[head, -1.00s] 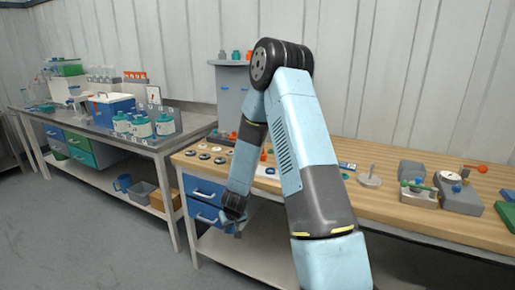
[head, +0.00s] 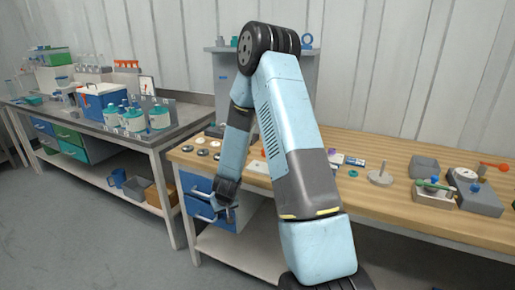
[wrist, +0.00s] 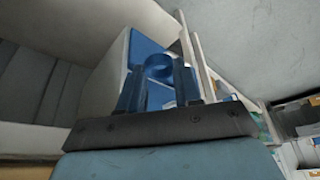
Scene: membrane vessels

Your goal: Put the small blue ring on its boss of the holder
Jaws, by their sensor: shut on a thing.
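My gripper (head: 226,208) hangs low in front of the wooden bench, beside the blue drawers in the head view. In the wrist view my gripper (wrist: 158,88) is shut on a small blue ring (wrist: 158,66), which shows between the fingertips. The ring is too small to make out in the head view. A round grey base with a short upright post (head: 380,177) stands on the wooden bench, right of my arm. I cannot tell whether it is the holder; no boss is clearly readable.
The wooden bench (head: 400,206) carries grey blocks (head: 474,192) with coloured knobs at right and several small discs (head: 202,152) at left. Blue drawers (head: 197,207) sit close by my gripper. A second bench at left holds teal-and-white bottles (head: 160,118). Open floor lies between.

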